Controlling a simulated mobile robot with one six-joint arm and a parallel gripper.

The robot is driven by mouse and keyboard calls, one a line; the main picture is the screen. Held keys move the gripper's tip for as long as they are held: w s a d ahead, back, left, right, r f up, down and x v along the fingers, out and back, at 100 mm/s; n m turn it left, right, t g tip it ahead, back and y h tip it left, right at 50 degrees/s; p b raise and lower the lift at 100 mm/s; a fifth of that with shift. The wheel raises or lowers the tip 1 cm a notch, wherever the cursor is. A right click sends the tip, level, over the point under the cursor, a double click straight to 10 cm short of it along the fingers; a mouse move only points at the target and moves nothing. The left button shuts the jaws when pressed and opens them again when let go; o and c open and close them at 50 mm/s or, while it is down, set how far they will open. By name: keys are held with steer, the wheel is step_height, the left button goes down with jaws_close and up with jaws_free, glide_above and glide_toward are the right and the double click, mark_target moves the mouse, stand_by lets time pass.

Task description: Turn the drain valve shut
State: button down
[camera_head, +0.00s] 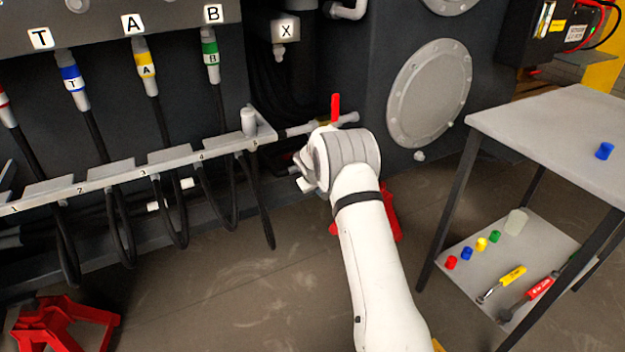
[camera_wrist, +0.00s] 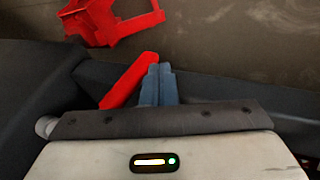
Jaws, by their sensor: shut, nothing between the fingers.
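The drain valve's red handle (camera_head: 336,108) stands nearly upright on a pale horizontal pipe (camera_head: 300,129), just above my wrist in the head view. In the wrist view the red handle (camera_wrist: 128,82) lies slanted immediately left of my gripper (camera_wrist: 160,70). Its upper end is beside the fingertips, touching or very close. The fingers are blue-grey, shut together and hold nothing. In the head view my own wrist hides the fingers and part of the valve. A pale round end (camera_wrist: 46,126) shows at the left of the gripper body in the wrist view.
The dark chassis wall with a round cover (camera_head: 430,92) is behind the valve. A hose rail (camera_head: 120,175) with hanging black hoses is at left. A red stand (camera_wrist: 115,20) is on the floor beyond the fingers. A grey table (camera_head: 550,125) stands at right.

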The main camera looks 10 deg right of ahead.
steer(key=shift+w+d+f, duration=0.1)
steer(key=shift+d+f, duration=0.15)
steer(key=shift+d, duration=0.1)
steer(key=shift+a, duration=0.1)
stand_by(0.5)
